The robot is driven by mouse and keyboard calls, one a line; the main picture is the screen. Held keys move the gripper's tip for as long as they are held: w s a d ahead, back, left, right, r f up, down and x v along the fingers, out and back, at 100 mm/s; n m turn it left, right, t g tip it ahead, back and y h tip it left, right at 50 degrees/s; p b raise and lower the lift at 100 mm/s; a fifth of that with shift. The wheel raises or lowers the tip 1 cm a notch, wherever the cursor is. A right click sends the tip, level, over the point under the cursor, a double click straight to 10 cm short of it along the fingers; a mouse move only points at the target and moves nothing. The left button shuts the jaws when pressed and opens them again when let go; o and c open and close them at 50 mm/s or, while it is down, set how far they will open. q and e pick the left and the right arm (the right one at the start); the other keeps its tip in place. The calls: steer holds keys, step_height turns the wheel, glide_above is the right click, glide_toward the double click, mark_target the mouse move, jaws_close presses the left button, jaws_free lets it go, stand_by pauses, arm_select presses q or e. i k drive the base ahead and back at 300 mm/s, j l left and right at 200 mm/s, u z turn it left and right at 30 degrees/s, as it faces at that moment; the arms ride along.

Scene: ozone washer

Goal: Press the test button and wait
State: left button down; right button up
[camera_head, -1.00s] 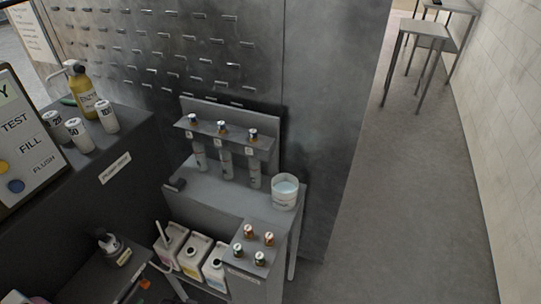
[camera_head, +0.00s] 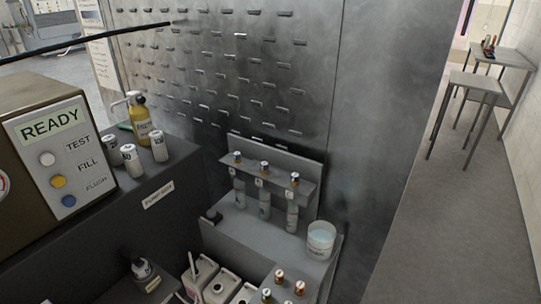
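The washer's control panel (camera_head: 62,150) is at the left on a brown machine body. Its display (camera_head: 50,124) reads READY. Below it, the white button (camera_head: 47,159) is beside the label TEST, the yellow button (camera_head: 58,182) is beside FILL, and the blue button (camera_head: 68,201) is beside FLUSH. A gauge is partly cut off at the left edge. Neither gripper shows. A thin dark rod crosses the upper left, and I cannot tell what it is.
White canisters (camera_head: 131,160) and a yellow pump bottle (camera_head: 140,120) stand on the dark counter right of the panel. Open floor (camera_head: 450,220) lies at the right.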

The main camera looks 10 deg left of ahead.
mark_target(46, 159)
steer(key=u, duration=1.6)
